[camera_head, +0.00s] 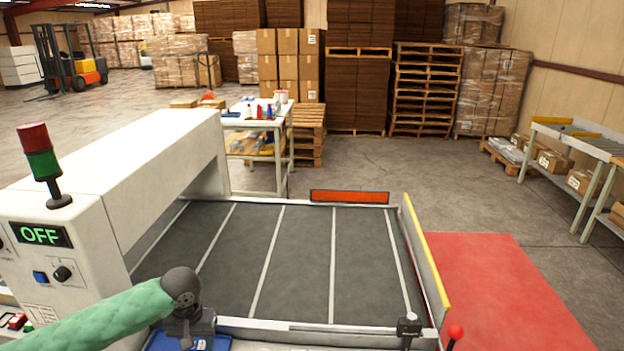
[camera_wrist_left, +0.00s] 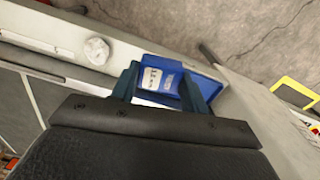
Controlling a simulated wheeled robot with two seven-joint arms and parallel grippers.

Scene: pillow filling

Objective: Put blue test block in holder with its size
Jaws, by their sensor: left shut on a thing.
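My left gripper (camera_head: 190,332) is low at the front edge of the machine in the head view, its fingers mostly hidden. In the left wrist view my left gripper (camera_wrist_left: 163,86) has its two dark fingers either side of a blue piece with white labels (camera_wrist_left: 170,80), which I take to be the blue test block. Its edges blend with a blue tray (camera_wrist_left: 203,76) behind it, which also shows beneath the gripper in the head view (camera_head: 160,342). I cannot make out the label writing or a size-marked holder. My right gripper is not in view.
The grey conveyor bed (camera_head: 300,258) is empty beyond the gripper. A white machine housing (camera_head: 120,160) with an OFF display stands on the left. A yellow-topped side rail (camera_head: 426,250) and a red-knobbed lever (camera_head: 455,333) are on the right.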

